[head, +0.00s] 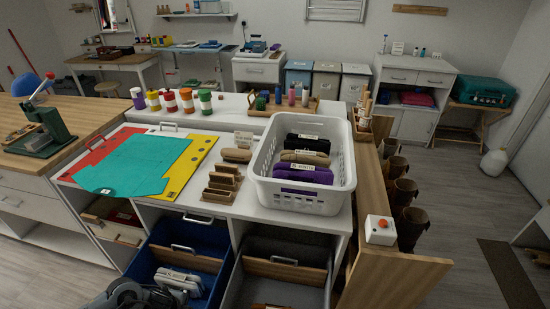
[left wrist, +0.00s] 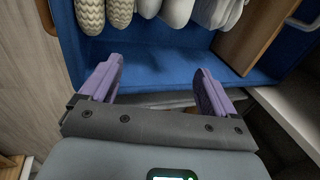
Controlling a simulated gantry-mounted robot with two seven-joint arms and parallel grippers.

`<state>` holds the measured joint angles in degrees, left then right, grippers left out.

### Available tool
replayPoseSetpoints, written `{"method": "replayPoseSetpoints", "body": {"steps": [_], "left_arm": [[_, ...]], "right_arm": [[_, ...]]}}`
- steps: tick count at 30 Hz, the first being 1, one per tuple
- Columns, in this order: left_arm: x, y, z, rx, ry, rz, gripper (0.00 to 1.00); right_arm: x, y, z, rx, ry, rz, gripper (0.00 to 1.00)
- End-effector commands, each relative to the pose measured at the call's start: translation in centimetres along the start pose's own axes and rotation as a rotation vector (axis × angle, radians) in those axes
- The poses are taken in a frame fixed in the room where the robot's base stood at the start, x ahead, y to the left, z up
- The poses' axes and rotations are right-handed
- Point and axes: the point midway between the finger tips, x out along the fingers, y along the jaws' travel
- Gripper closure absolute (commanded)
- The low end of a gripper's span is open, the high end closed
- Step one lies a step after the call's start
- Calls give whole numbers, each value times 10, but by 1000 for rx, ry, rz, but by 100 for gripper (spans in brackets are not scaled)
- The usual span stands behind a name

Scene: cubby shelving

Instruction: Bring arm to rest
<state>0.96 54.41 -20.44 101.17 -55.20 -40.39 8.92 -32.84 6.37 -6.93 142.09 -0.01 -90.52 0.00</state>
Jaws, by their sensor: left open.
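My left gripper (left wrist: 157,72) shows in the left wrist view with its two purple fingers spread apart and nothing between them. Its fingertips are in front of the blue bin (left wrist: 160,65), with the blue inner surface behind them. In the head view, a dark rounded part of my left arm shows at the bottom left edge, in front of the blue bin (head: 160,258); the fingers cannot be made out there. My right gripper is in neither view.
Cream knitted and pale grey items (left wrist: 170,10) hang over or lie in the blue bin near a wooden panel (left wrist: 250,40). A grey bin (head: 283,262) sits beside it. Above, the white counter holds a white basket (head: 300,200) and a teal sheet (head: 125,172).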

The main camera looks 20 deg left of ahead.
Motion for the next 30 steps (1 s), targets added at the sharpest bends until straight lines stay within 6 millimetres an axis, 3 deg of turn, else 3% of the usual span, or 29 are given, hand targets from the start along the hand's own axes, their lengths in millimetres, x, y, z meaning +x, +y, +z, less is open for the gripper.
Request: {"method": "replayPoseSetpoints", "body": {"steps": [4, 8, 19, 30], "left_arm": [[-27, 0, -12, -65, -94, -171, 10], [-68, 7, -15, -188, -187, -294, 10], [-176, 66, -6, -570, -368, -335, 10], [-150, 96, -60, -850, -215, -196, 10]], "right_arm": [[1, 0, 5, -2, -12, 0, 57], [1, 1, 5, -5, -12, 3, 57], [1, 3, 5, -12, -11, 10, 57], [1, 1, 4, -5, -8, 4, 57]]}}
